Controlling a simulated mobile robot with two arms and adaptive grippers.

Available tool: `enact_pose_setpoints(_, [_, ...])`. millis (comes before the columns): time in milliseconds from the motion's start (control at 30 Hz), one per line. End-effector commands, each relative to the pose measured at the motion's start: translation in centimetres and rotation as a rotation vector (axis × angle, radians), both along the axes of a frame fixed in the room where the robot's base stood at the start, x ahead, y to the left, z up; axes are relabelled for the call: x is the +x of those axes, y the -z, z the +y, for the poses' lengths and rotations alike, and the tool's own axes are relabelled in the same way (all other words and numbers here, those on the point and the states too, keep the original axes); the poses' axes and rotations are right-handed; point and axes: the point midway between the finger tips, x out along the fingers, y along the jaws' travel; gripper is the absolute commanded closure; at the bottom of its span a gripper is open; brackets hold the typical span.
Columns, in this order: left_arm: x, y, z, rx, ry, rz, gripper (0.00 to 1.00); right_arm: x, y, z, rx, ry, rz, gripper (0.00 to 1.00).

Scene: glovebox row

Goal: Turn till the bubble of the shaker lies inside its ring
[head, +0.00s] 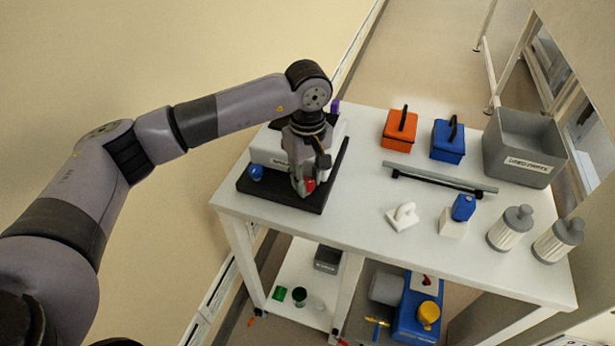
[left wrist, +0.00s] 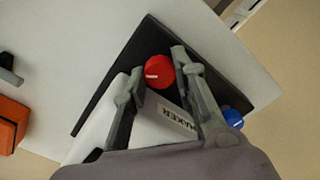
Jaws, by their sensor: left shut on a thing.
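The shaker (head: 267,148) is a white box with a label on a black base plate (head: 258,194), at the left end of the white table. In the left wrist view its white body (left wrist: 151,130) and black plate (left wrist: 120,84) lie under my fingers. My left gripper (head: 304,184) reaches down over its front; in the left wrist view its fingers (left wrist: 158,67) are shut on a red knob (left wrist: 159,71) with a white mark. A blue knob (head: 256,172) stands to the left, free. I cannot make out the bubble or its ring. My right gripper is not in view.
A lower shelf holds several small items. A wall runs behind.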

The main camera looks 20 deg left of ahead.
Motion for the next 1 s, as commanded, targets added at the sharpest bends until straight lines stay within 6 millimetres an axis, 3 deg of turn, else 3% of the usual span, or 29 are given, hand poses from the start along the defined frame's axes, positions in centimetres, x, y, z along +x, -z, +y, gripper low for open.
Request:
enact_pose_setpoints(33, [0.0, 0.0, 0.0, -0.001, 0.0, -0.001, 1.0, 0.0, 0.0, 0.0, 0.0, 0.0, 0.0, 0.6])
enact_pose_setpoints(67, [0.0, 0.0, 0.0, -0.001, 0.0, -0.001, 0.73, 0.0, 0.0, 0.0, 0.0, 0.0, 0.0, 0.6])
enact_pose_setpoints(333, [0.0, 0.0, 0.0, -0.001, 0.001, -0.001, 0.55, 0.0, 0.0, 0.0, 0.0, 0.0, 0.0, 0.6])
enact_pose_setpoints(833, [0.1, -0.1, -0.1, -0.003, 0.003, -0.005, 0.54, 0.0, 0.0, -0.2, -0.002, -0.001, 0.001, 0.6])
enact_pose_setpoints(1000, [0.1, -0.5, -0.1, -0.003, 0.063, -0.004, 0.54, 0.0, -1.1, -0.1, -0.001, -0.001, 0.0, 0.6])
